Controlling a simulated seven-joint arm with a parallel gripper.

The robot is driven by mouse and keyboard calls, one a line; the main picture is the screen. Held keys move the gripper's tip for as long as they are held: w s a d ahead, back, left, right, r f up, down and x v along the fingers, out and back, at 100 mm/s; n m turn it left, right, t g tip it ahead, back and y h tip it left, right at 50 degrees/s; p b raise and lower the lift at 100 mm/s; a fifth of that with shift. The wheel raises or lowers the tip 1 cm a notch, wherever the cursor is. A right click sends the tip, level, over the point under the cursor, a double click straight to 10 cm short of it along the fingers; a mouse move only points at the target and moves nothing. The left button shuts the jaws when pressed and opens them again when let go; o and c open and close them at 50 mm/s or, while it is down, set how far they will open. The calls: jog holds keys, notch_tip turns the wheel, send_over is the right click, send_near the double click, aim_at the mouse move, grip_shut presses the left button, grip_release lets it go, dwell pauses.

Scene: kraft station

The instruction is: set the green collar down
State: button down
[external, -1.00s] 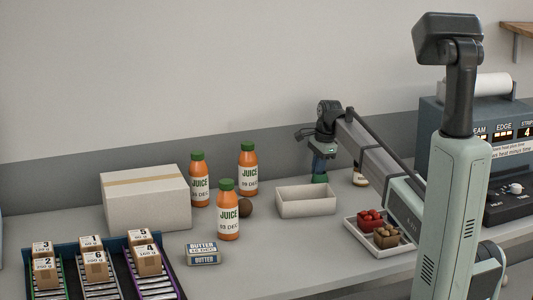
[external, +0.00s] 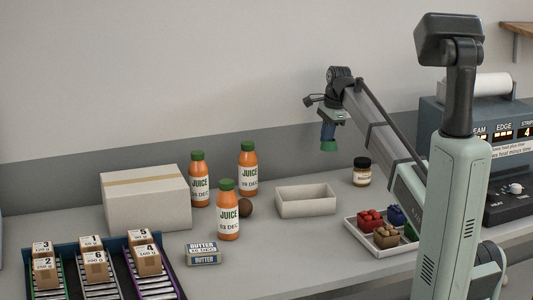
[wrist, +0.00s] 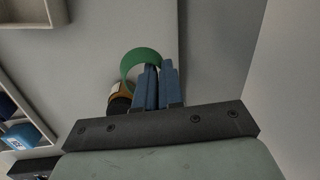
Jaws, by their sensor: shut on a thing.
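The green collar (external: 328,146) is a short green ring, flared at the bottom in the external view. My gripper (external: 328,130) is shut on it and holds it in the air, well above the counter, behind and above the open beige box. In the wrist view the blue fingers (wrist: 158,85) are close together on the collar's wall. The ring (wrist: 126,70) shows open toward the camera, and part of it is hidden by the fingers.
A dark-lidded jar (external: 362,172) stands right of the open beige box (external: 306,208). A white tray (external: 368,236) holds small coloured punnets. Juice bottles (external: 228,212), a carton (external: 146,200) and a butter pack (external: 204,253) stand left. Counter between box and jar is clear.

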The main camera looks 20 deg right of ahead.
jog(key=s+d+f+n, duration=0.1)
jog(key=s+d+f, duration=0.1)
jog(key=s, duration=1.4)
jog(key=shift+t, duration=0.3)
jog(key=shift+s+d+x, duration=0.2)
jog(key=shift+x, duration=1.2)
jog(key=shift+s+d+x, duration=0.15)
jog(key=shift+s+x, duration=0.1)
jog(key=shift+x, duration=1.2)
jog(key=shift+s+d+x, duration=0.2)
jog(key=shift+x, duration=1.2)
jog(key=shift+f, duration=0.3)
jog(key=c, duration=1.7)
grip_release()
jog(key=shift+f, duration=0.1)
jog(key=o, duration=0.4)
jog(key=shift+o, duration=0.2)
jog(key=v, duration=1.2)
